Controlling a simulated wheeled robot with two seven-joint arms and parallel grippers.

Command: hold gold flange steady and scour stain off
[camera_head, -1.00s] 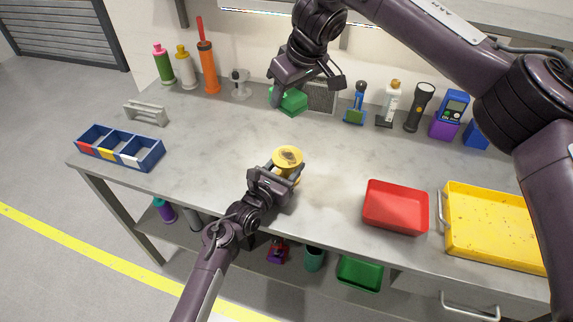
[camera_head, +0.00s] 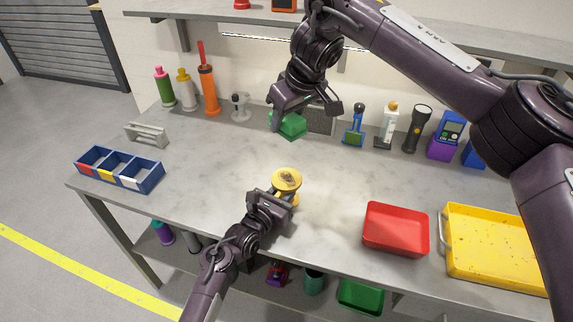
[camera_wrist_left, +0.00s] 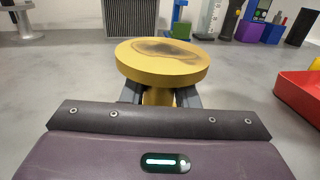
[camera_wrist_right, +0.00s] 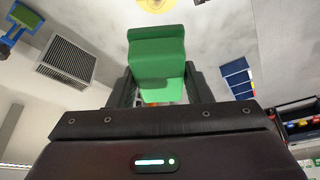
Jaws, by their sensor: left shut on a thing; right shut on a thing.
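The gold flange (camera_head: 286,178) stands upright near the front middle of the bench. A dark stain lies on its round top, clear in the left wrist view (camera_wrist_left: 165,62). My left gripper (camera_head: 280,201) is shut on the flange's neck below the disc. My right gripper (camera_head: 306,112) is at the back of the bench, shut on a green block (camera_head: 289,126), which also fills the middle of the right wrist view (camera_wrist_right: 157,65). The head view does not clearly show whether the block is clear of the bench. The block and flange are well apart.
A red tray (camera_head: 396,229) and a yellow tray (camera_head: 497,245) lie at the right. A blue divided bin (camera_head: 119,169) is at the left. Bottles, a flashlight (camera_head: 416,129) and a blue-handled brush (camera_head: 355,125) line the back. The bench between flange and block is clear.

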